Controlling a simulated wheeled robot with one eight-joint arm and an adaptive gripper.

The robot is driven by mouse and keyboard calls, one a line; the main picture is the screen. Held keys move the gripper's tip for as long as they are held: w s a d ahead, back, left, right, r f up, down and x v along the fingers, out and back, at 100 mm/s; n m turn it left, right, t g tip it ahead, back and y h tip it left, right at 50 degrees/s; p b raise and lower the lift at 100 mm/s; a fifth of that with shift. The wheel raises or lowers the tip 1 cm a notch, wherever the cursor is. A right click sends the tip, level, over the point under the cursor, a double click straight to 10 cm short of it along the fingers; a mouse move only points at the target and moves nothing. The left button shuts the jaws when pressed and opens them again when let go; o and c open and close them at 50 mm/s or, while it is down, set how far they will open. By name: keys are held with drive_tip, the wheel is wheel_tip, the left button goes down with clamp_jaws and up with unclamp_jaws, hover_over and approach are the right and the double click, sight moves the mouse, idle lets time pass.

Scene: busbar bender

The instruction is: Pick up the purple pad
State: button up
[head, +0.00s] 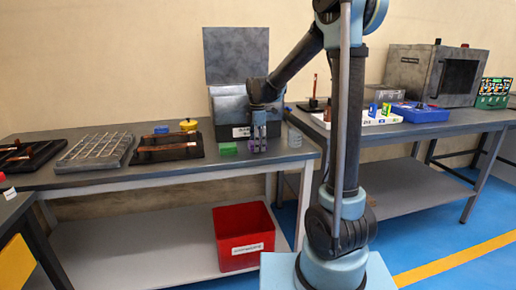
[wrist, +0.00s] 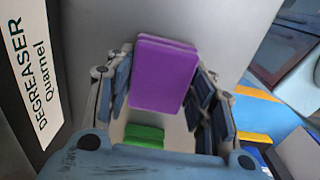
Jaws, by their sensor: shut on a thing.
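The purple pad (wrist: 165,74) is a flat block with rounded corners, between the fingers of my gripper (wrist: 162,95) in the wrist view. My gripper is shut on it. In the head view my gripper (head: 259,140) points down over the right part of the left bench, with a sliver of the purple pad (head: 251,146) beside the fingers. Whether the pad touches the bench top, I cannot tell. A green pad (wrist: 144,133) lies beyond the fingers in the wrist view, and it shows just left of my gripper (head: 228,149) in the head view.
A grey open-lidded box labelled degreaser (wrist: 27,80) stands close behind my gripper. A dark tray (head: 168,150) with a copper bar lies to the left. A red bin (head: 242,238) stands on the lower shelf.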

drive_tip(key=shift+r, duration=0.1)
wheel_tip(320, 180, up, 10)
drive_tip(key=shift+f, duration=0.1)
idle(0.4)
drive_tip(key=o, duration=0.4)
drive_tip(key=c, duration=0.4)
